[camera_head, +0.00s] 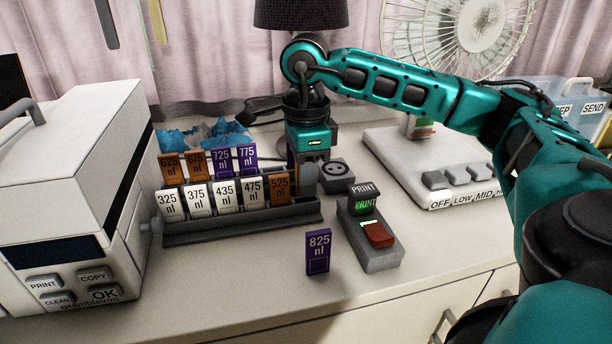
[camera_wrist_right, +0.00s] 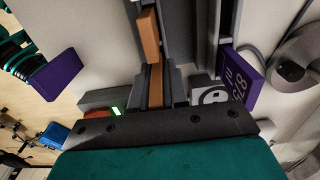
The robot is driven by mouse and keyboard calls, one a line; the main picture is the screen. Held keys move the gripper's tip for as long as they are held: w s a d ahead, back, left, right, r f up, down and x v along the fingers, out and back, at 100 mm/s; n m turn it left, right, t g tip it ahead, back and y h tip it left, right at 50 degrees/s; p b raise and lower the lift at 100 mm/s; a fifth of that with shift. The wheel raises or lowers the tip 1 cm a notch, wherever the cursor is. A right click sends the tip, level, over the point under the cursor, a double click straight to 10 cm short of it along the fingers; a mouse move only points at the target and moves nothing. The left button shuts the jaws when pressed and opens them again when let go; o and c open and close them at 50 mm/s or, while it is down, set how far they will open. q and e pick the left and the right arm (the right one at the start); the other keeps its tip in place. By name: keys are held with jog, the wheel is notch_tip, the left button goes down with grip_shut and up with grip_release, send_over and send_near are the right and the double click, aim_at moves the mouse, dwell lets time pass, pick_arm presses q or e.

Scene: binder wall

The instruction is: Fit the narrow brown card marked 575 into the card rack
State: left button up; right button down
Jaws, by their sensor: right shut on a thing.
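The grey card rack (camera_head: 240,225) stands mid-counter with cards in two stepped rows. Its front row shows 325, 375, 435, 475 and the brown 525 card (camera_head: 280,187) at the right. My right gripper (camera_head: 307,180) is low at the rack's right end, just beyond 525. In the right wrist view my gripper (camera_wrist_right: 155,90) is shut on a narrow brown card (camera_wrist_right: 155,82), in line with another brown card (camera_wrist_right: 148,36). The held card's number is hidden, and it is hidden in the head view. I cannot tell whether it sits in a slot. My left gripper is not in view.
A purple 825 card (camera_head: 318,252) stands alone in front of the rack. A print switch box (camera_head: 380,255) is to the right, a round socket (camera_head: 336,175) close to my gripper, and a white machine (camera_head: 75,190) at the left. Another purple card (camera_wrist_right: 242,78) is beside my gripper.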

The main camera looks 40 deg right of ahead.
jog(key=shift+f, duration=0.2)
jog(key=shift+f+b, duration=0.35)
jog(key=shift+b, duration=0.05)
jog(key=shift+f+b, duration=0.35)
jog(key=shift+f, duration=0.05)
jog(key=c, duration=1.1)
grip_release()
jog(key=shift+o, duration=0.2)
jog(key=shift+r, duration=0.15)
notch_tip(320, 180, up, 12)
jog(key=p, duration=0.3)
jog(key=shift+r+p, duration=0.4)
